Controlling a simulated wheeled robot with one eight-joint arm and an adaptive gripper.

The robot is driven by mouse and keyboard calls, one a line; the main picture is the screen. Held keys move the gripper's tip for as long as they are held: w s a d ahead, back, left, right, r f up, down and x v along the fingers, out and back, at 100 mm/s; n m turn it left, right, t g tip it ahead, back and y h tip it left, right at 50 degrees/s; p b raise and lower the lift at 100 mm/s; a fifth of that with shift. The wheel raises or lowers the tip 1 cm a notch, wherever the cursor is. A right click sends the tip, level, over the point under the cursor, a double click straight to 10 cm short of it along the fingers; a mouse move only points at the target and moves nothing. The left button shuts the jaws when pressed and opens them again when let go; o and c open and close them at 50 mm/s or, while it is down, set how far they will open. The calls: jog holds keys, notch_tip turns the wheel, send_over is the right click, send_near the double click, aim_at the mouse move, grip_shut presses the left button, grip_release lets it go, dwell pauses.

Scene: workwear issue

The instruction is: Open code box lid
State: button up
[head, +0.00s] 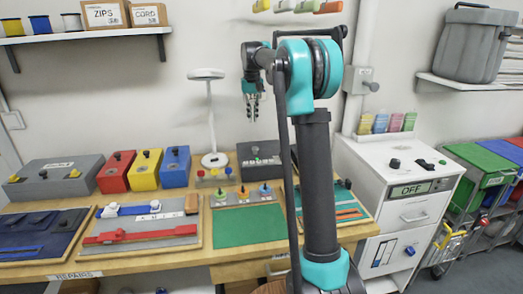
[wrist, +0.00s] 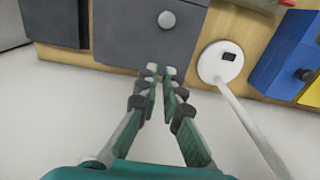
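A dark grey box (head: 261,165) stands at the back of the bench, just right of the lamp. It seems to be the code box, but I cannot read a label on it. Its lid looks shut. The wrist view shows the dark grey box (wrist: 142,32) from above, with a pale round knob (wrist: 166,19) on top. My gripper (head: 252,113) points down above the box and is apart from it. In the wrist view my gripper (wrist: 160,75) has a narrow gap between its fingertips, with nothing in it.
A white lamp (head: 208,120) stands close to the left. Red (head: 116,174), yellow (head: 145,170) and blue (head: 174,167) boxes stand further left, beside a long grey box (head: 50,180). A green mat (head: 247,227) lies in front. A white cabinet (head: 400,180) reading OFF is at right.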

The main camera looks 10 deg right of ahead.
jog(key=shift+r, duration=0.25)
jog(key=shift+w+r, duration=0.1)
jog(key=shift+r, duration=0.05)
jog(key=shift+w+r, duration=0.3)
jog(key=shift+r, duration=0.55)
jog(key=shift+r, duration=0.1)
jog(key=shift+w+r, duration=0.3)
jog(key=shift+r, duration=0.55)
jog(key=shift+r, duration=0.15)
jog(key=shift+w+r, duration=0.35)
jog(key=shift+r, duration=0.5)
jog(key=shift+r, duration=0.15)
